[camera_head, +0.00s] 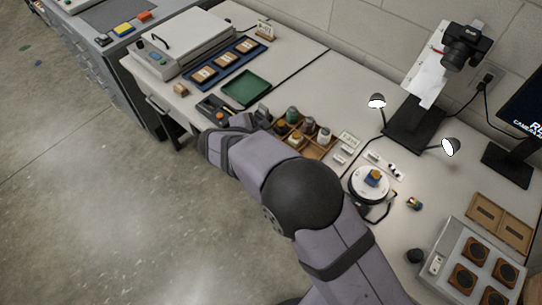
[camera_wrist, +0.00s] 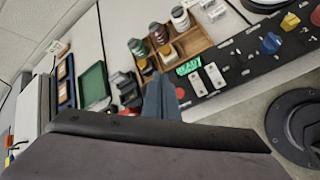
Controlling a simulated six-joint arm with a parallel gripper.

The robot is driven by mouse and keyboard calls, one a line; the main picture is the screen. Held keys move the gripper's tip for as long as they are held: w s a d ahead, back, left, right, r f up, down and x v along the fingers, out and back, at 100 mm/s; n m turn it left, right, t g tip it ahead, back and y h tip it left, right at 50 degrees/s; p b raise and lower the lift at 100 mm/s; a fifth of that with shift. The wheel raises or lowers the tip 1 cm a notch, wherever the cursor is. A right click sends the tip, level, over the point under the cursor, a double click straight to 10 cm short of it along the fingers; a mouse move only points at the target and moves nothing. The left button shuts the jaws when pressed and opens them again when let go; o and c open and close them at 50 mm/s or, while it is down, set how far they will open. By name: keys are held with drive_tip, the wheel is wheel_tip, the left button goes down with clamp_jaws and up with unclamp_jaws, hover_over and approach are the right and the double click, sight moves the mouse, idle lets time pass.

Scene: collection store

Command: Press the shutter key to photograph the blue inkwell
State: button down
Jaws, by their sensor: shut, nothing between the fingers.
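The blue inkwell (camera_head: 373,179), with a yellow-brown top, stands on a round white stage (camera_head: 360,189) in the head view. A camera (camera_head: 465,46) is mounted on a stand behind it. In the wrist view a black control panel (camera_wrist: 233,72) carries a lit green READY sign (camera_wrist: 189,66), two pale keys (camera_wrist: 206,79), a red button (camera_wrist: 180,92) and coloured knobs. I cannot tell which control is the shutter key. My gripper (camera_wrist: 160,97) is shut and empty, close to the panel's left end. Contact is unclear. In the head view my arm covers the panel.
A wooden tray of jars (camera_wrist: 201,44) sits just behind the panel. A green tray (camera_head: 246,88), a blue tray of framed pieces (camera_head: 223,64) and a pale machine (camera_head: 180,46) stand to the left. Two lamps (camera_head: 448,147) flank the stage. A wooden box (camera_head: 500,222) lies at right.

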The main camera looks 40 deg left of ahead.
drive_tip(key=shift+f+b, duration=2.15)
drive_tip(key=shift+f, duration=1.25)
drive_tip(key=shift+f, duration=0.15)
drive_tip(key=shift+f+b, duration=0.25)
drive_tip(key=shift+b, duration=0.2)
drive_tip(key=shift+f+b, duration=0.45)
drive_tip(key=shift+f, duration=0.05)
drive_tip(key=shift+r, duration=0.2)
drive_tip(key=shift+r+p, duration=0.6)
drive_tip(key=shift+r, duration=0.15)
wheel_tip(320, 180, up, 5)
drive_tip(key=p, duration=0.3)
idle(0.4)
